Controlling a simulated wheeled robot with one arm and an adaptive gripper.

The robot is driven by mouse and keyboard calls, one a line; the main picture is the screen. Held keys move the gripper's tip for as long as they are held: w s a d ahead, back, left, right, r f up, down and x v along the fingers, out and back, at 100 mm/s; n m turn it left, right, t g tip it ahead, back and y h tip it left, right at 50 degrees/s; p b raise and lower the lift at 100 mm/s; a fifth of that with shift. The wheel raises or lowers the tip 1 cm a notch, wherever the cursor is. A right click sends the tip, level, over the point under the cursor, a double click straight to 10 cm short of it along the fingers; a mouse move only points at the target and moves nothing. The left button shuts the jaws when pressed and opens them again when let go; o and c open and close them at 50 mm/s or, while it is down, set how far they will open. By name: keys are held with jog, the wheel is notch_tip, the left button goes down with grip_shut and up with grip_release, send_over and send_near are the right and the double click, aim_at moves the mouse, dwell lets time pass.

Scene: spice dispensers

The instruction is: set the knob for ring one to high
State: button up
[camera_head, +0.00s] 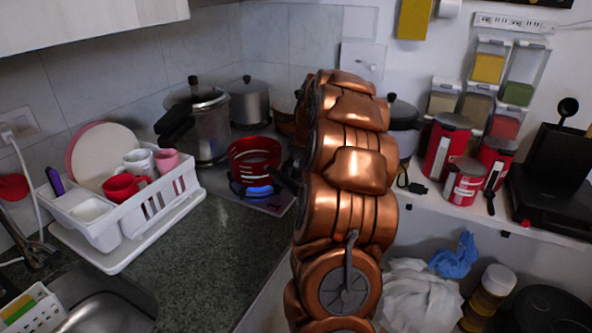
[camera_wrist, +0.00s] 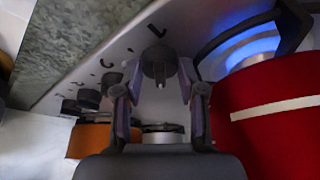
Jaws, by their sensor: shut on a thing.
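In the wrist view a dark knob (camera_wrist: 157,62) stands on the stove's grey control panel (camera_wrist: 190,22), with a small pale pointer on it. My gripper (camera_wrist: 158,82) has one finger on each side of this knob and is shut on it. Further knobs (camera_wrist: 88,98) sit in a row to the lower left, with dark curved marks beside them. A blue flame (camera_wrist: 250,45) burns beside the red pot. In the head view my copper arm hides the panel and the gripper's grip. I cannot tell which knob number this is.
The red pot (camera_head: 254,152) stands over the blue flame, close to my gripper's right in the wrist view (camera_wrist: 275,120). Steel pots (camera_head: 207,118) stand behind it. A white dish rack (camera_head: 130,215) is on the left counter. Red canisters (camera_head: 447,145) stand on the right shelf.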

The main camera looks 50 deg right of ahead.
dwell(0.3)
jog(key=o, duration=1.1)
jog(key=shift+r, duration=0.1)
jog(key=v, duration=1.1)
jog(key=shift+s+r, duration=0.15)
jog(key=shift+r, duration=0.2)
